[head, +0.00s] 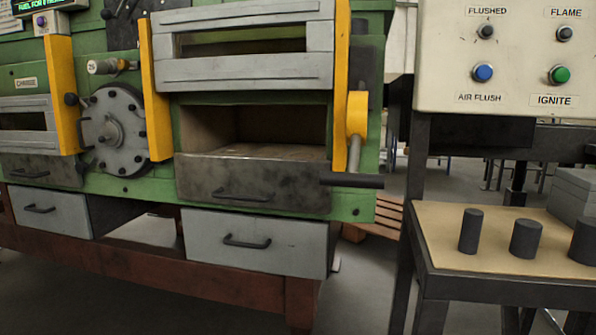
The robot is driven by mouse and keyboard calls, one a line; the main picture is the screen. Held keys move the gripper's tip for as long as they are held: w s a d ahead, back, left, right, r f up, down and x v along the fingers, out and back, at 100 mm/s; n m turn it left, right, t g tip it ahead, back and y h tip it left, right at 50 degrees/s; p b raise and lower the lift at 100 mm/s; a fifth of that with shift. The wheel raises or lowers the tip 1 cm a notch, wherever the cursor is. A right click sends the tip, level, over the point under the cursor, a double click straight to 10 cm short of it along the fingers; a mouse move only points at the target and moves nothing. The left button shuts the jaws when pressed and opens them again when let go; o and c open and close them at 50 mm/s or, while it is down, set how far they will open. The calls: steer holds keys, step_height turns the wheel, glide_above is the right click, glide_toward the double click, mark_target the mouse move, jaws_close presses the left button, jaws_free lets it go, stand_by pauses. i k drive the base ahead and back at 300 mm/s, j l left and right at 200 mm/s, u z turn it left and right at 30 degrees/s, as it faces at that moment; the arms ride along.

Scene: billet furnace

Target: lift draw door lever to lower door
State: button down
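The draw door (242,72) is a grey framed panel with a slot, between two yellow upright rails at top centre. It stands raised, with the dark furnace opening (255,125) showing below it. The draw door lever (352,180) is a dark horizontal bar at the lower right of the opening. A thin rod joins it to a yellow round hub (357,115) beside the right rail. The lever is low, in front of the lower right corner of the furnace front. My gripper is not in view, so its state does not show.
A control panel (505,55) with several buttons stands at right. Below it a dark-framed table (450,240) carries dark cylinders (470,231). Grey drawers (255,243) sit under the furnace. A similar grey door (25,115) is at far left. Floor shows between furnace and table.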

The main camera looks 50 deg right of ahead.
mark_target(356, 111)
steer(key=z, duration=2.05)
